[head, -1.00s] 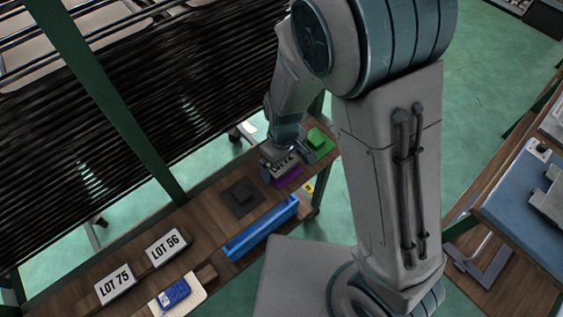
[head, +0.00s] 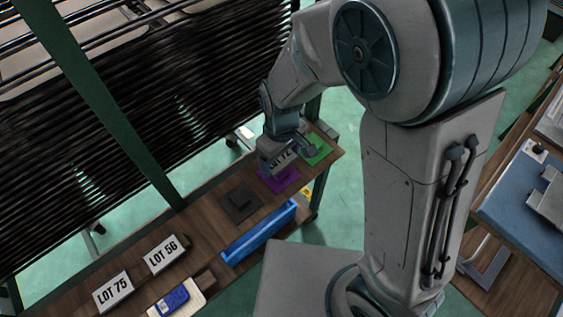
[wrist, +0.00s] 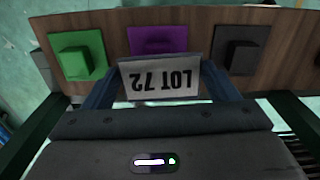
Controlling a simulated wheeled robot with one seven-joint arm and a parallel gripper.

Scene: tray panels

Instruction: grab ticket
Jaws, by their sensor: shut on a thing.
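My gripper (wrist: 163,88) is shut on a white ticket (wrist: 160,80) printed LOT 72, which reads upside down in the wrist view. In the head view my gripper (head: 283,152) and the ticket are at the far end of the wooden shelf, above the purple pad (head: 279,180). The purple pad also shows in the wrist view (wrist: 158,38), beyond the ticket and partly hidden by it. Two more tickets, LOT 56 (head: 166,254) and LOT 75 (head: 113,292), stand nearer on the shelf.
A green pad (head: 318,150) and a dark grey pad (head: 239,203) flank the purple one. A blue tray (head: 259,233) lies along the shelf's edge. A blue device (head: 173,300) rests on a pale board. A green post and dark rack stand behind.

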